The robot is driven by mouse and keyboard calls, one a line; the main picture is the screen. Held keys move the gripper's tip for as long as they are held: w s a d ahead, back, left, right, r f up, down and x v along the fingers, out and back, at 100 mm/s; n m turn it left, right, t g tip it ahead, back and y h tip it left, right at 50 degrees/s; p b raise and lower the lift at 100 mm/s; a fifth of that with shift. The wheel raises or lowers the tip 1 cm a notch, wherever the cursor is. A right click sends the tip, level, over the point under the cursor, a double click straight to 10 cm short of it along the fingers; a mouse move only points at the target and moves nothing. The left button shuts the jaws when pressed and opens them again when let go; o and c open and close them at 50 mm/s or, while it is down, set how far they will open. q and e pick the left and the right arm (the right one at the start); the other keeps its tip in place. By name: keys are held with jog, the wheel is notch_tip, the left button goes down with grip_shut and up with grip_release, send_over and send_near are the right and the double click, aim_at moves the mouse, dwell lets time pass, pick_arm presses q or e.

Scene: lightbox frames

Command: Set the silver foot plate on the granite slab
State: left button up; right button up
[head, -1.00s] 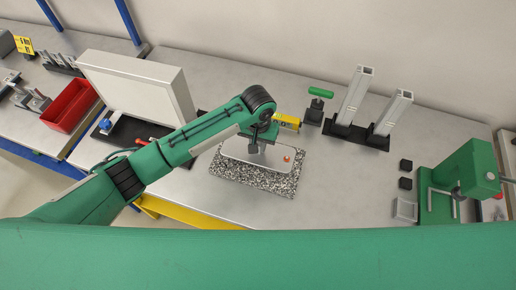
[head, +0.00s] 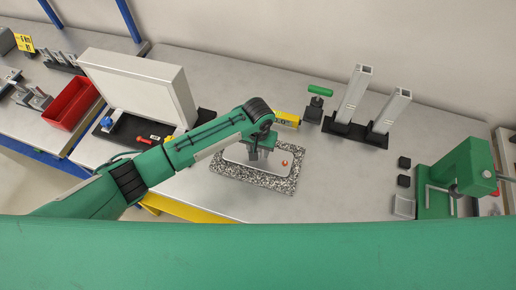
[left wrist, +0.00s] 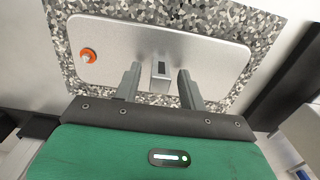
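The silver foot plate (head: 275,167) lies flat over the speckled granite slab (head: 232,174), with slab showing around it. It has an orange-ringed knob near one end, clear in the left wrist view (left wrist: 88,56), and a small upright block (left wrist: 160,72) near its middle. My left gripper (head: 256,154) is low over the plate. In the left wrist view its fingers (left wrist: 159,82) stand on either side of the block, with a gap on each side, so it is open. The plate's underside is hidden. My right gripper is not in view.
A yellow block (head: 287,119) and a green-handled tool (head: 317,103) stand behind the slab. Two upright metal profiles (head: 353,98) are at the back right. A green press (head: 455,180) stands at the right. A grey panel (head: 140,92) is left.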

pick_arm(q)
notch_tip(320, 180, up, 12)
jog(key=b, duration=0.3)
jog(key=shift+r, duration=0.15)
dwell(0.6)
